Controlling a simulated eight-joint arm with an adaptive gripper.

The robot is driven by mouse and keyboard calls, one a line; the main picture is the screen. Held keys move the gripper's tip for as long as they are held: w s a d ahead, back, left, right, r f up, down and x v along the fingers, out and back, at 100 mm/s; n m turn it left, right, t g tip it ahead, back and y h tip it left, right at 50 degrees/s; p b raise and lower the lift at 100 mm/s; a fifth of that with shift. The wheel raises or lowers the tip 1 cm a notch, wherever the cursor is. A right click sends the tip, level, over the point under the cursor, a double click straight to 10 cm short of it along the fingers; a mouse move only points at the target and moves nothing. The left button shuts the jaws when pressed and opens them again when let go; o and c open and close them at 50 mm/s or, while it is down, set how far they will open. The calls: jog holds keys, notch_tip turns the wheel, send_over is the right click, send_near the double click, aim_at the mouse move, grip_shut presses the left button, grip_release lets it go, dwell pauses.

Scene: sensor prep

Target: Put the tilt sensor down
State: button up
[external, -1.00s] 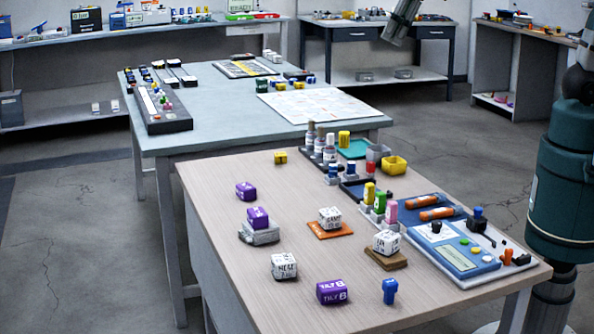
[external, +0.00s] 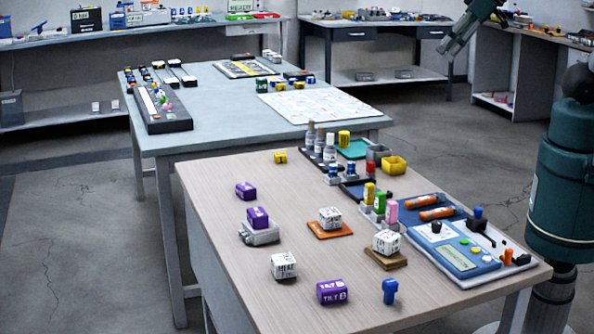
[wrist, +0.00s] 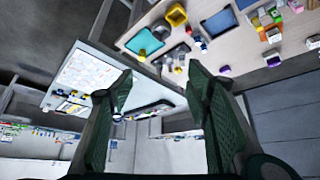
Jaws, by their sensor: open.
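Three purple blocks show in the external view, and the front one (external: 332,291) reads "TILT" and lies flat on the wooden table. Another purple block (external: 257,217) sits on a grey stand (external: 260,236). A third purple block (external: 246,191) lies on the table behind it. In the wrist view a purple block (wrist: 224,71) lies near the table edge, beyond my fingers. My gripper (wrist: 160,78) is open, with nothing between its fingers. It is high up, away from all the blocks; part of my arm's end shows at the external view's top right.
White labelled cubes stand on the wooden table (external: 225,180), one on an orange mat (external: 345,231), one on a brown base (external: 372,262). A blue peg (external: 389,290) stands at the front. Bottles, trays and a control panel (external: 458,255) fill the right side. A grey table (external: 220,105) stands behind.

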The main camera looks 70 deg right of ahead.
jog(key=shift+s+d+f, duration=0.4)
jog(key=shift+s+f, duration=0.05)
jog(key=shift+s, duration=0.2)
